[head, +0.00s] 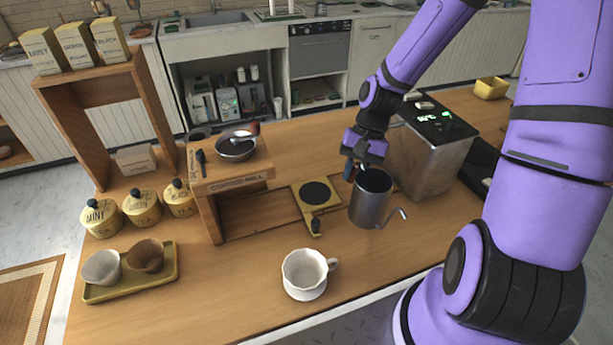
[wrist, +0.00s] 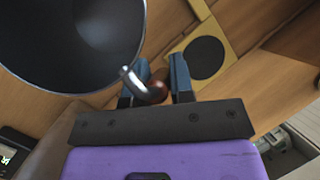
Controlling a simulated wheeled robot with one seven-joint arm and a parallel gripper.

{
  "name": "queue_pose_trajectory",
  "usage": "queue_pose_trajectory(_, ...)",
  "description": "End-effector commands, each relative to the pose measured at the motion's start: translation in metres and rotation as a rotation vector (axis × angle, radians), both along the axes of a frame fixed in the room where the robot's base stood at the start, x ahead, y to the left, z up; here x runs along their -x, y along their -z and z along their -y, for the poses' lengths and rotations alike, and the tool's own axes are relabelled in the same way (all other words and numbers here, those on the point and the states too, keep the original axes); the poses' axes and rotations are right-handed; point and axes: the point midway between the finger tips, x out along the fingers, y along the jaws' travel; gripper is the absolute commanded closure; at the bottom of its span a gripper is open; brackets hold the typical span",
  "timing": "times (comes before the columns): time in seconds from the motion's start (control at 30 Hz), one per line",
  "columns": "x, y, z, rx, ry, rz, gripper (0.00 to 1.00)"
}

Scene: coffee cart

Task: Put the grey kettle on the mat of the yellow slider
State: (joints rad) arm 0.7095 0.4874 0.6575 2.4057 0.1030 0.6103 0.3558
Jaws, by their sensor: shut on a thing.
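The grey kettle (head: 370,203) is an open metal pot with a thin curved spout toward the front right. My gripper (head: 357,172) is at its back left rim. In the wrist view my gripper (wrist: 155,85) is shut on the kettle's handle (wrist: 148,88), and the dark inside of the kettle (wrist: 75,40) fills the upper left. The kettle looks upright; whether its base touches the counter I cannot tell. The yellow slider (head: 322,208), with a round black mat (head: 315,192), is just left of the kettle. The mat is bare and also shows in the wrist view (wrist: 203,57).
A wooden coffee stand (head: 232,184) with a dark bowl is left of the slider. A white cup (head: 304,272) stands in front. A metal machine (head: 435,150) is close behind the kettle at right. A yellow tray (head: 130,286) with two cups is at front left.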

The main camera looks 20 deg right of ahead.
Motion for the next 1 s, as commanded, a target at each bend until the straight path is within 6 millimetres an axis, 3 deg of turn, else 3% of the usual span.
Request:
queue_pose_trajectory(0.17, -0.013, 0.002, -0.005, -0.002, -0.002, 0.000, 1.00)
queue_pose_trajectory(0.7, -0.121, 0.013, -0.050, -0.002, -0.003, 0.001, 1.00)
queue_pose_trajectory(1.0, -0.148, 0.016, -0.061, -0.001, 0.000, -0.001, 1.00)
